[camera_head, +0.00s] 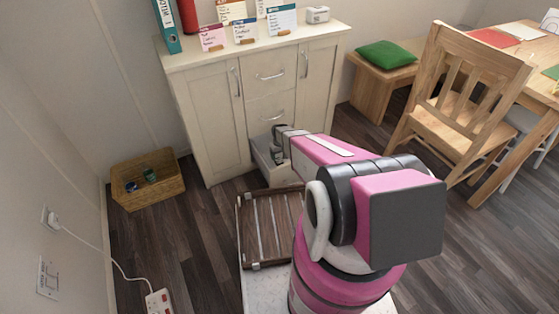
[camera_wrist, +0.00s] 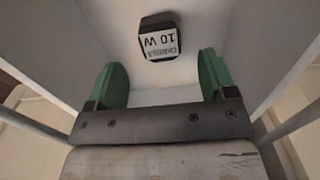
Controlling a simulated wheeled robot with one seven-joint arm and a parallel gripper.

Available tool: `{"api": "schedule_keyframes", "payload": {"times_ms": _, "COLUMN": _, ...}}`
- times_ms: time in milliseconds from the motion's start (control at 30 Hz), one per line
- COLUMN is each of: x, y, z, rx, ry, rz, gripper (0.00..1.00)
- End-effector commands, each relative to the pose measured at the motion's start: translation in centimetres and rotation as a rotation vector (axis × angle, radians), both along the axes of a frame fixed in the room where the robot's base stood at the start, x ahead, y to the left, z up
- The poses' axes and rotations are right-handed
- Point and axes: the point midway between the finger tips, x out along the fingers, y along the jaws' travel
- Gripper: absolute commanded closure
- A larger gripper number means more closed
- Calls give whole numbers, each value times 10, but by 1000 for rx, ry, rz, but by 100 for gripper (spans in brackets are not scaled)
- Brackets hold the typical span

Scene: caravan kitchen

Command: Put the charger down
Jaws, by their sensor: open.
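The charger (camera_wrist: 160,38) is a small dark block with a white label reading "CHARGER 10 W". In the wrist view it lies on the white floor of the open drawer (camera_head: 262,158). My gripper (camera_wrist: 162,78) is open, its two green fingers apart. The charger shows beyond the fingertips, between their lines, with nothing gripped. In the head view my arm reaches to the drawer; the charger is not visible there and my fingers cannot be made out.
The drawer belongs to a cream cabinet (camera_head: 212,120) with cards and folders on top. Drawer walls stand close on both sides of my gripper. A wicker basket (camera_head: 125,198) and a power strip (camera_head: 158,302) are on the floor at left. A wooden chair (camera_head: 460,95) stands right.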

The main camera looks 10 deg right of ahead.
Motion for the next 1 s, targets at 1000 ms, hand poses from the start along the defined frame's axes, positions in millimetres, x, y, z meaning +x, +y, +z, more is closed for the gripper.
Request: {"api": "schedule_keyframes", "payload": {"times_ms": 1000, "x": -170, "y": -6, "z": 293, "rx": 1, "ry": -6, "rz": -207, "gripper": 23}}
